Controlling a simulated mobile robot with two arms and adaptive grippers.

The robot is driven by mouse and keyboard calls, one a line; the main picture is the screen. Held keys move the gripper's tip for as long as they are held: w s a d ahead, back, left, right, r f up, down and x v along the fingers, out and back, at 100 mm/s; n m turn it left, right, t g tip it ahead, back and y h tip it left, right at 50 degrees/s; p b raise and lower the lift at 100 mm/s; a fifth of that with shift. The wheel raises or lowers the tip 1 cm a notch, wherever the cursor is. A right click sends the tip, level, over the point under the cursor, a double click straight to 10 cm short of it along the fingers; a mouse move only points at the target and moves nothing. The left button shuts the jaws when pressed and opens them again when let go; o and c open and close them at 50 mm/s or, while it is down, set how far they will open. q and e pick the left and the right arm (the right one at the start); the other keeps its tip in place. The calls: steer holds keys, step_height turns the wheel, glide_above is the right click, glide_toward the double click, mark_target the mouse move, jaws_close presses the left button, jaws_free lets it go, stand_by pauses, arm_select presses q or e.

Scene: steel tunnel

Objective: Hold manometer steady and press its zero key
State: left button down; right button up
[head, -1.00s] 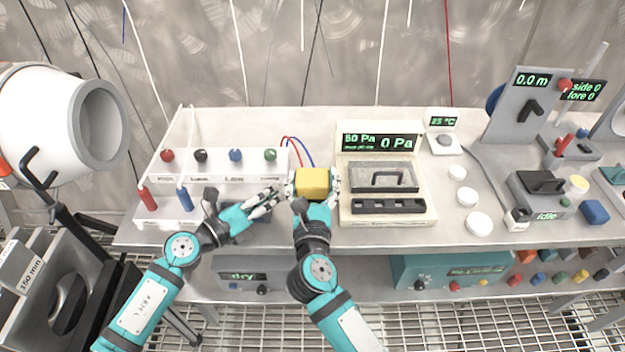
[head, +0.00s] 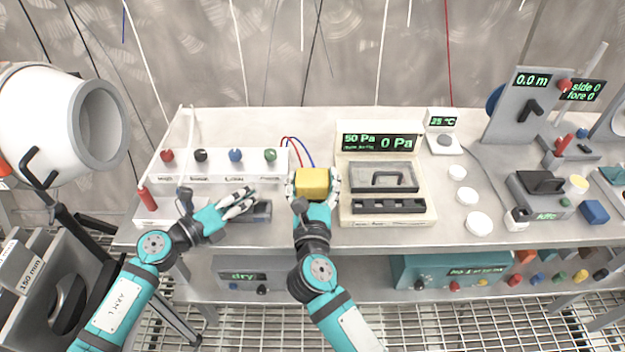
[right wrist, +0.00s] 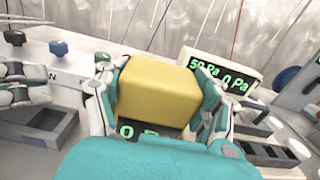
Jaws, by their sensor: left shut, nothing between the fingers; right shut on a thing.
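The yellow manometer (head: 312,183) is upright between the fingers of my right gripper (head: 314,180), which is shut on it near the table's middle. In the right wrist view the manometer (right wrist: 158,92) fills the space between the fingers. Part of a dark display with green digits shows below its yellow body; only a 0 is clear. I cannot make out the zero key. Red and blue tubes show behind the manometer. My left gripper (head: 248,195) is shut and empty to the left, apart from the manometer; its fingers also show at the left of the right wrist view (right wrist: 22,85).
A bench instrument (head: 382,142) reading 50 Pa and 0 Pa stands close right of the manometer. A white panel with coloured knobs (head: 220,165) is behind my left gripper. White discs (head: 479,224) lie further right.

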steer(key=o, duration=1.6)
steer(key=shift+c, duration=0.2)
steer(key=shift+s, duration=0.1)
